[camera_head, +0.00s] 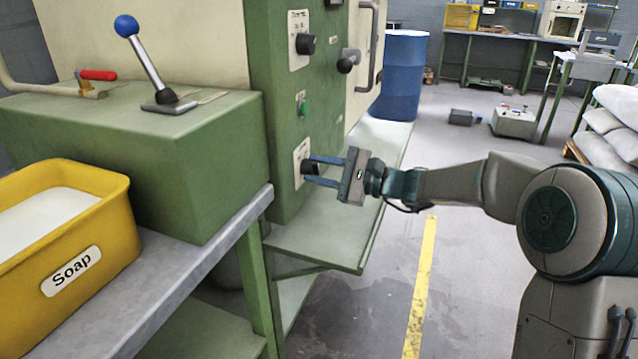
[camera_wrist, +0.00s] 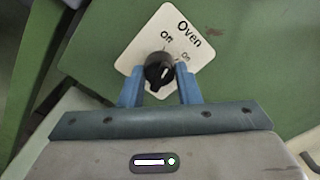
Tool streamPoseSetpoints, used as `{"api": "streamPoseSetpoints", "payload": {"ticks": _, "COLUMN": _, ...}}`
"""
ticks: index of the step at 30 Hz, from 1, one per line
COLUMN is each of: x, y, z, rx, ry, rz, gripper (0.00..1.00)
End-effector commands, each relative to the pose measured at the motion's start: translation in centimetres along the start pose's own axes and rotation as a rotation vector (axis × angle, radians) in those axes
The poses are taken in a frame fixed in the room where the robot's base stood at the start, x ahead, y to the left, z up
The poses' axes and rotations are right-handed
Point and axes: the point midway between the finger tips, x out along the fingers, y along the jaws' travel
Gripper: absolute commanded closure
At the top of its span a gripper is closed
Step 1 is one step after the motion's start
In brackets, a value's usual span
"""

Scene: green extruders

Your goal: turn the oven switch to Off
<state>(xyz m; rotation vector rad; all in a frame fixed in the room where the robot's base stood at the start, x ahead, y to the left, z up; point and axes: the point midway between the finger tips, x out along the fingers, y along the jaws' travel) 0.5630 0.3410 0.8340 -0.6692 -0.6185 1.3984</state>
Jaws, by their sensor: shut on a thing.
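The oven switch is a round black knob (camera_wrist: 159,70) on a white plate (camera_wrist: 146,42) marked "Oven", with "Off" and "On" printed above the knob in the wrist view. A small white mark shows on the knob's face; I cannot tell surely which label it points to. My gripper (camera_wrist: 160,84) has its two blue fingers on either side of the knob and is shut on it. In the head view, the knob (camera_head: 309,168) sits low on the green cabinet's front, with my gripper (camera_head: 320,172) reaching it from the right. The fingers partly hide the plate there.
Above the switch are a green button (camera_head: 303,107) and another black knob (camera_head: 305,44). A green shelf (camera_head: 330,240) juts out below. A yellow soap tub (camera_head: 115,235) and a blue-balled lever (camera_head: 150,65) stand left. A blue barrel (camera_head: 402,75) is behind.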

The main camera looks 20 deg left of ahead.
Motion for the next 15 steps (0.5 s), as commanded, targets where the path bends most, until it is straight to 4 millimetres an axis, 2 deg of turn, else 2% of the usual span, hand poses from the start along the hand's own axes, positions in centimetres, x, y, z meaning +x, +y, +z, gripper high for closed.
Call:
{"api": "streamPoseSetpoints", "payload": {"ticks": 6, "x": -0.06, "y": 0.22, "z": -0.28, "rx": -0.131, "ry": 0.002, "rz": -0.001, "gripper": 0.93}}
{"api": "streamPoseSetpoints", "payload": {"ticks": 15, "x": -0.05, "y": 0.05, "z": -0.11, "rx": -0.218, "ry": 0.002, "rz": 0.000, "gripper": 0.93}}
